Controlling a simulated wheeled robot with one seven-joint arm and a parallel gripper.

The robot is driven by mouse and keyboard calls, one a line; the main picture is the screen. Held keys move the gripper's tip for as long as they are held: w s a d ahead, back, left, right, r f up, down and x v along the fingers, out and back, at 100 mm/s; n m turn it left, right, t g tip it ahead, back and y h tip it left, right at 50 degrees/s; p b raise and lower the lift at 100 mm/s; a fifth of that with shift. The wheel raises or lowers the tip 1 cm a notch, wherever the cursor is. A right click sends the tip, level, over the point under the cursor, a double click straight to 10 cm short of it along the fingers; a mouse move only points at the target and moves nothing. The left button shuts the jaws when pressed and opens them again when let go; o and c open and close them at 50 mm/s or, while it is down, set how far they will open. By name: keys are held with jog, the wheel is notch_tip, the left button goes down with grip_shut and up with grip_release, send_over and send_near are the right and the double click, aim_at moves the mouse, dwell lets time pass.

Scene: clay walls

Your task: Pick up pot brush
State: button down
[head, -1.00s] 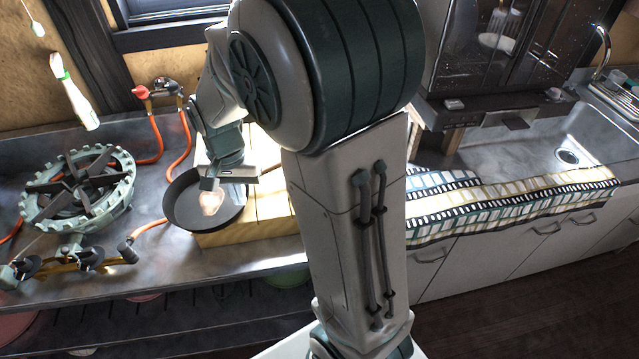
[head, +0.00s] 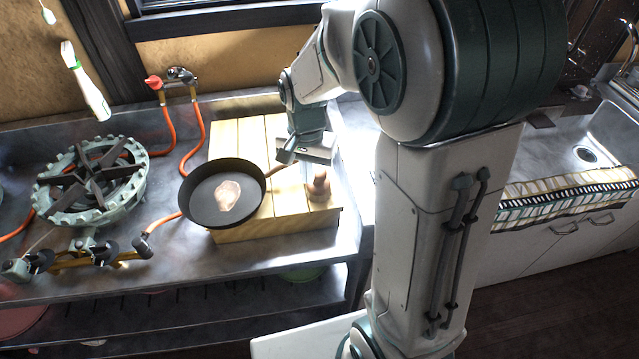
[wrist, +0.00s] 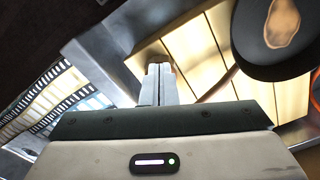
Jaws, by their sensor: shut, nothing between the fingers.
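A small brown object with a rounded knob on top, which looks like the pot brush (head: 319,186), stands upright on the right part of the wooden board (head: 232,146). My gripper (head: 286,156) is above the board, between the pan and the brush, apart from the brush in the head view. In the wrist view my gripper (wrist: 158,70) has its fingers together with nothing between them. The fingers point toward the board, and a sliver of brownish orange shows just behind their tips; I cannot tell if it is the brush.
A dark frying pan (head: 256,178) with a pale flat piece of food rests on the board, left of the brush. A gas burner (head: 90,180) with orange hoses is further left. A sink (head: 590,140) and patterned cloth (head: 550,198) are at right.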

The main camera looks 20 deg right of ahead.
aim_at(321, 169)
dwell(0.4)
jog(key=c, duration=1.8)
grip_release()
jog(key=o, duration=0.5)
jog(key=shift+w+d+r+m, duration=0.2)
jog(key=shift+w+r+m, duration=0.05)
jog(key=shift+m, duration=0.05)
jog(key=shift+c, duration=0.2)
jog(key=o, duration=0.9)
jog(key=w+d+m+p, duration=0.1)
jog(key=m, duration=0.1)
jog(key=w+d+r+m+p, duration=0.1)
jog(key=w+m, duration=0.1)
jog(key=w+d+r+m+p, duration=0.1)
jog(key=m, duration=0.1)
jog(key=shift+w+d+r, duration=0.25)
jog(key=shift+w+d, duration=0.05)
jog(key=shift+d, duration=0.05)
jog(key=shift+w+d+m, duration=0.15)
jog(key=shift+d+m, duration=0.05)
jog(key=shift+m, duration=0.4)
notch_tip(321, 169, down, 8)
jog(key=shift+f, duration=0.25)
jog(key=shift+a+f+p, duration=0.15)
jog(key=shift+f+p, duration=0.2)
jog(key=shift+f, duration=0.95)
jog(key=shift+a+f+p, duration=0.15)
jog(key=shift+f+p, duration=0.2)
jog(key=shift+f, duration=0.95)
